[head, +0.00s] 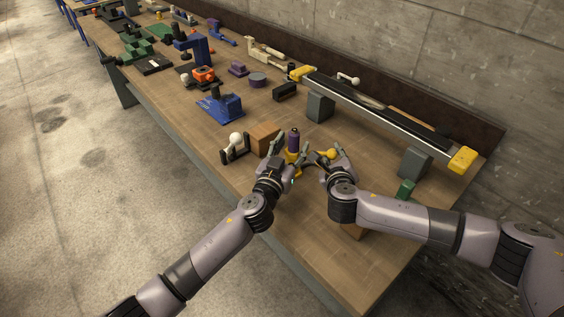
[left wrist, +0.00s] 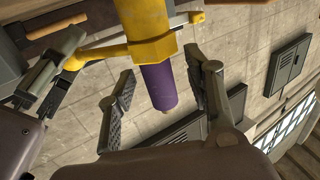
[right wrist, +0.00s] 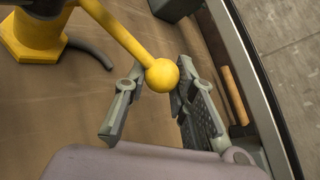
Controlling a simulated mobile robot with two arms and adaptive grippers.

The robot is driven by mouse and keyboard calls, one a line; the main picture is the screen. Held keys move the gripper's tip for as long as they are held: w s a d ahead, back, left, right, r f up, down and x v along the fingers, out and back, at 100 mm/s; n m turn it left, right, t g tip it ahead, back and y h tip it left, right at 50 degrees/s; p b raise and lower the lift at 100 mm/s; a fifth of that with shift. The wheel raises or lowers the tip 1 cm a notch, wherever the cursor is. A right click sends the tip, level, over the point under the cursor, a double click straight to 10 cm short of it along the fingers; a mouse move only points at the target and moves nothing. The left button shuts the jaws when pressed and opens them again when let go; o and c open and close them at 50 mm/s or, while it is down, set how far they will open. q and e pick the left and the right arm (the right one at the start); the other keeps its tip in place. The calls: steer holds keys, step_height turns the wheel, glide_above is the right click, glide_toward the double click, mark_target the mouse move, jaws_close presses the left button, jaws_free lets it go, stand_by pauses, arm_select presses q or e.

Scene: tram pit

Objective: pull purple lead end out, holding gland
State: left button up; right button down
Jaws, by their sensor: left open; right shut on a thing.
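The purple lead end (head: 294,137) stands upright out of the yellow gland (head: 293,157). In the left wrist view the purple lead end (left wrist: 160,88) sticks out of the yellow gland body (left wrist: 147,30). My left gripper (left wrist: 171,75) is open, one finger on each side of the purple end, with gaps visible. It also shows in the head view (head: 278,144). My right gripper (right wrist: 161,72) is shut on the yellow ball (right wrist: 162,77) at the end of the gland's side rod. In the head view the ball (head: 329,153) sits between the right fingers. The gland's base is partly hidden by my left gripper.
A wooden block (head: 264,137) and a dark bracket with a white knob (head: 235,146) stand left of the gland. A long rail with yellow ends (head: 380,112) lies behind on grey blocks. A dark curved cable (right wrist: 92,50) leaves the gland. A green part (head: 404,190) lies at right.

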arm_select(q)
steer(key=v, duration=1)
steer(key=shift+s+a, duration=0.1)
arm_select(e)
steer(key=c, duration=1.2)
jaws_free()
steer(key=shift+c, duration=0.2)
steer(key=shift+s, duration=0.1)
